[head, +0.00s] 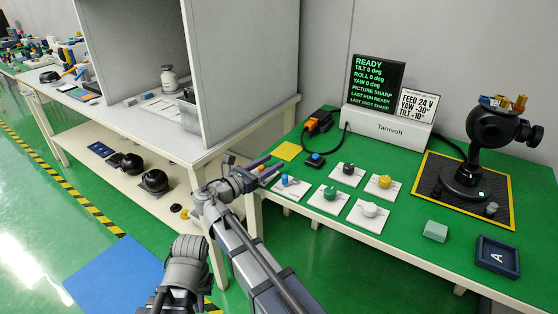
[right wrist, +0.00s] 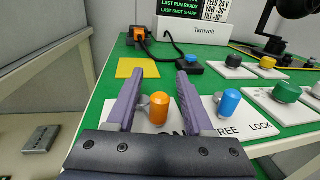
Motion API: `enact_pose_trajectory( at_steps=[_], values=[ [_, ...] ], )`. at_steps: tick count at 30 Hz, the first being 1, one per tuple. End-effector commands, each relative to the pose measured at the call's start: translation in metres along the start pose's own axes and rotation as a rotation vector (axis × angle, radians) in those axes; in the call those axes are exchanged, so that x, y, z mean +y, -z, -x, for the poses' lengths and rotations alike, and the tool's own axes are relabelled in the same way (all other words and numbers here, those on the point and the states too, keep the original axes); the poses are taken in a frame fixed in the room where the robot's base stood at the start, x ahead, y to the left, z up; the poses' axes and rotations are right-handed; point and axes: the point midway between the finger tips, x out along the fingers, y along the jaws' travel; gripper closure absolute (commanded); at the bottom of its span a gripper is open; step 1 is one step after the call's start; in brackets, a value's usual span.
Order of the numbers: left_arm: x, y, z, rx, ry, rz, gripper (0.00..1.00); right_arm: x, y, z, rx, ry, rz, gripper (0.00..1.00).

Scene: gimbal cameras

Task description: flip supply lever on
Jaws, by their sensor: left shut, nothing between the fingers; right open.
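An orange-capped lever (right wrist: 159,108) stands on a white plate between the spread purple fingers of my right gripper (right wrist: 159,88). The fingers do not close on it. The plate's lettering is mostly hidden by the gripper. In the head view my right gripper (head: 265,166) is at the left edge of the green bench, largely hiding this lever. A blue-capped lever (right wrist: 229,103) on a plate marked FREE and LOCK is to its right; it also shows in the head view (head: 286,180). My left gripper (head: 188,248) is low in the head view, its fingertips hidden.
Plates with black, green, yellow and white knobs (head: 370,209) lie right of the levers. Behind are a yellow pad (head: 287,151), a black box with a blue button (head: 315,160) and the Tarnvolt display (head: 374,82) reading READY. A gimbal camera (head: 492,140) stands far right.

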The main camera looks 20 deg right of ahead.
Motion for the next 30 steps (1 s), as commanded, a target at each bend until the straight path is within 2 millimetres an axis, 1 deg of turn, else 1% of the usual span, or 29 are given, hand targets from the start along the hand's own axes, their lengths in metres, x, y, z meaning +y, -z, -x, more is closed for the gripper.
enact_pose_trajectory(
  at_steps=[7,18,21,30],
  values=[
    [-0.0001,-0.0003,0.0000,0.000,0.000,0.000,1.00,0.0003,0.0000,0.0003,0.000,0.000,0.000,0.49],
    [-0.0001,-0.0002,0.0000,0.000,0.000,0.000,1.00,0.0001,0.0000,0.0001,0.000,0.000,0.000,0.91],
    [-0.0001,-0.0002,0.0000,0.000,0.000,0.000,1.00,0.0002,0.0000,0.0000,0.000,0.000,0.000,1.00],
    [-0.0001,-0.0002,0.0000,0.000,0.000,0.000,1.00,0.0001,0.0000,0.0000,0.000,0.000,0.000,1.00]
  ],
)
